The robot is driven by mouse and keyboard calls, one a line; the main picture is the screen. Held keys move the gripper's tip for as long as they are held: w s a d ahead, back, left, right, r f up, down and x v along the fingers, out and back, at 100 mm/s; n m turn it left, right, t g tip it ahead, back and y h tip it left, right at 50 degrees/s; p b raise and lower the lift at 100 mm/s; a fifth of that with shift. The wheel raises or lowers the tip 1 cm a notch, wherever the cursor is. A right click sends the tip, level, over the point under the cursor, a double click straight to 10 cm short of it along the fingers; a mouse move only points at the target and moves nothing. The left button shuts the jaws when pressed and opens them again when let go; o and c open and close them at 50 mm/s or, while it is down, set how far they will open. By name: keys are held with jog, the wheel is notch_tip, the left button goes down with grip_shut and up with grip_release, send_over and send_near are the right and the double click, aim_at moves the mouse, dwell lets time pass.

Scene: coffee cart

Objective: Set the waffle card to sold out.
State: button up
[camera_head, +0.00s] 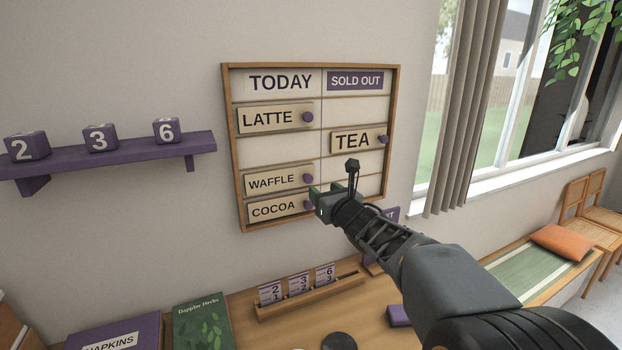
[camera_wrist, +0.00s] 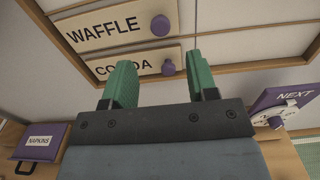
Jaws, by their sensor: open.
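The menu board (camera_head: 392,98) hangs on the wall with a TODAY column on the left and a SOLD OUT column on the right. The waffle card (camera_head: 272,182) sits in the TODAY column, in the row above the cocoa card (camera_head: 274,209). Its purple knob (camera_head: 308,178) is at its right end. The waffle card also shows in the wrist view (camera_wrist: 104,30), with its knob (camera_wrist: 160,25) clear of the fingers. My gripper (camera_head: 318,198) is open and empty in front of the lower board.
The latte card (camera_head: 268,118) is under TODAY and the tea card (camera_head: 357,139) under SOLD OUT. A purple shelf (camera_head: 110,155) with number cubes is at left. Below are a wooden card holder (camera_head: 312,298), a napkins box (camera_head: 118,338) and a purple NEXT sign (camera_wrist: 290,98).

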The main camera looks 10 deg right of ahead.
aim_at(310, 179)
jog(key=w, duration=0.2)
jog(key=w+a+p, duration=0.1)
jog(key=w, duration=0.2)
jog(key=w+p, duration=0.1)
jog(key=w, duration=0.2)
jog(key=shift+w+a, duration=0.2)
jog(key=shift+a, duration=0.15)
jog(key=shift+c, duration=0.3)
grip_shut()
